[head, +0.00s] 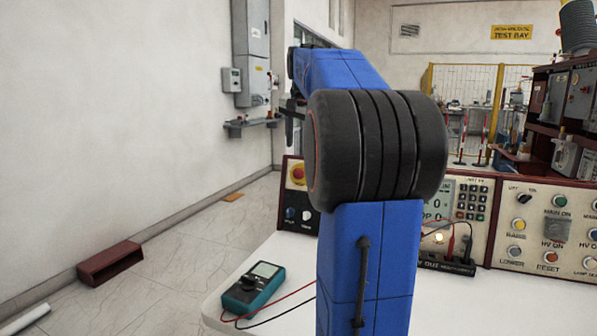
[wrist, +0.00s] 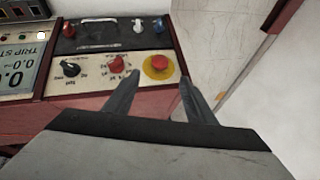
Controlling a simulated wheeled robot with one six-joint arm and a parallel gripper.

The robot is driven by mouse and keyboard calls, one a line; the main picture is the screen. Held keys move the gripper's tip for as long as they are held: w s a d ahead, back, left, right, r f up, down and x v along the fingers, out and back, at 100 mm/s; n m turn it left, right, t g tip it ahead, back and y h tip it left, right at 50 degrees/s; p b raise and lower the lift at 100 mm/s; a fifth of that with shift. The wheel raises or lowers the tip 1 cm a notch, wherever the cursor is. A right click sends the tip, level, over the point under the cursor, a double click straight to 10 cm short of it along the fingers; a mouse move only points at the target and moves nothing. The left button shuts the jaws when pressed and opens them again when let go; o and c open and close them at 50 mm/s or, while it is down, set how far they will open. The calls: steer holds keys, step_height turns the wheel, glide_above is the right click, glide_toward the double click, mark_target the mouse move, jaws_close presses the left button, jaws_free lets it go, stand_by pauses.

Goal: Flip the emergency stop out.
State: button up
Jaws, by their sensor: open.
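The emergency stop (wrist: 159,64) is a red round button on a yellow disc, at the right end of a control panel (wrist: 95,97) in the wrist view. It also shows in the head view (head: 298,172), left of my arm. My gripper (wrist: 159,76) is open and empty. Its two fingers point toward the panel, with the button seen between and just beyond the fingertips. I cannot tell the exact gap to the button, and no contact is clear. In the head view, my blue arm hides the middle of the panel.
Beside the button are a red knob (wrist: 116,64) and a black knob (wrist: 70,68). A teal multimeter (head: 253,287) with red and black leads lies on the white table (head: 285,315). A dark red box (head: 110,263) lies on the open floor at left.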

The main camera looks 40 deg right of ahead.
mark_target(298, 171)
steer(key=x, duration=1.2)
steer(key=shift+s, duration=0.1)
jaws_close()
steer(key=shift+s+a+r, duration=0.1)
steer(key=shift+s+a, duration=0.1)
steer(key=shift+a, duration=0.35)
jaws_free()
steer(key=shift+r, duration=0.1)
